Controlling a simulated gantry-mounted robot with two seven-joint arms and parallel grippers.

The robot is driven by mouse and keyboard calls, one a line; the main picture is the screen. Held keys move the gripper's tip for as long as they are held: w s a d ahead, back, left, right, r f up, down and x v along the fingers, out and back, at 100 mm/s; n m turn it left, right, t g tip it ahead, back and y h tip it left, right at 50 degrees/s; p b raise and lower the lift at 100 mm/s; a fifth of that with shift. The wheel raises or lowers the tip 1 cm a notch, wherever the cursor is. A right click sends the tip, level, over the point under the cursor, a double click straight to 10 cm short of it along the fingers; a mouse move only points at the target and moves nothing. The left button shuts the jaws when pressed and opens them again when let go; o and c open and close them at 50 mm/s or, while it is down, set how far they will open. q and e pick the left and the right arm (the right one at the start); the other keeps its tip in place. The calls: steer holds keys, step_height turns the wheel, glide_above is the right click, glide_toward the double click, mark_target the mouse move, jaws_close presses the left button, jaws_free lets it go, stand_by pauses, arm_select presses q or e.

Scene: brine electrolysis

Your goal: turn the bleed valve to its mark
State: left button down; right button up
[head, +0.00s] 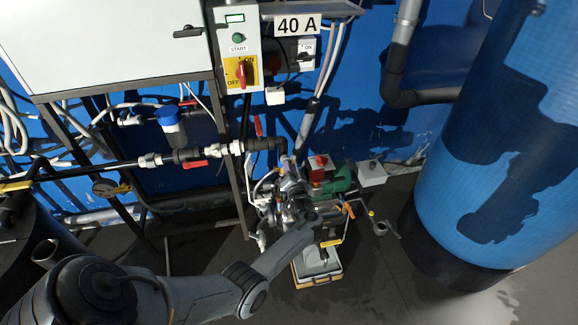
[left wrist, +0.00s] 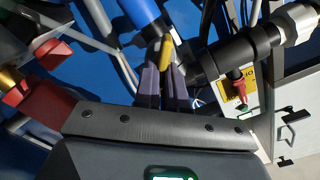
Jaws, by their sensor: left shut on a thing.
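My left gripper (head: 290,182) reaches in among the pipework at the centre of the head view, and its arm hides much of what lies behind it. In the left wrist view, its two dark fingers (left wrist: 164,72) are shut on a small yellow handle, which I take to be the bleed valve (left wrist: 166,50). The handle sits just beyond a blue cylindrical part (left wrist: 139,13) and beside dark pipe fittings. I cannot make out the mark, nor how the handle stands against it. My right gripper is not in view.
A red-handled valve (left wrist: 48,52) is close by in the left wrist view. In the head view, a large blue tank (head: 500,150) stands at the right and a control box with a red switch (head: 243,72) hangs above. A green motor (head: 338,180) sits right of the gripper.

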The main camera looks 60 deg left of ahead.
arm_select(q)
steer(key=shift+w+f+m+p, duration=0.1)
steer(key=shift+m+p, duration=0.4)
steer(key=shift+m, duration=1.8)
steer(key=shift+f+m+p, duration=0.1)
steer(key=shift+m+p, duration=0.35)
steer(key=shift+m, duration=1.85)
steer(key=c, duration=1.2)
jaws_free()
steer(key=shift+d, duration=0.15)
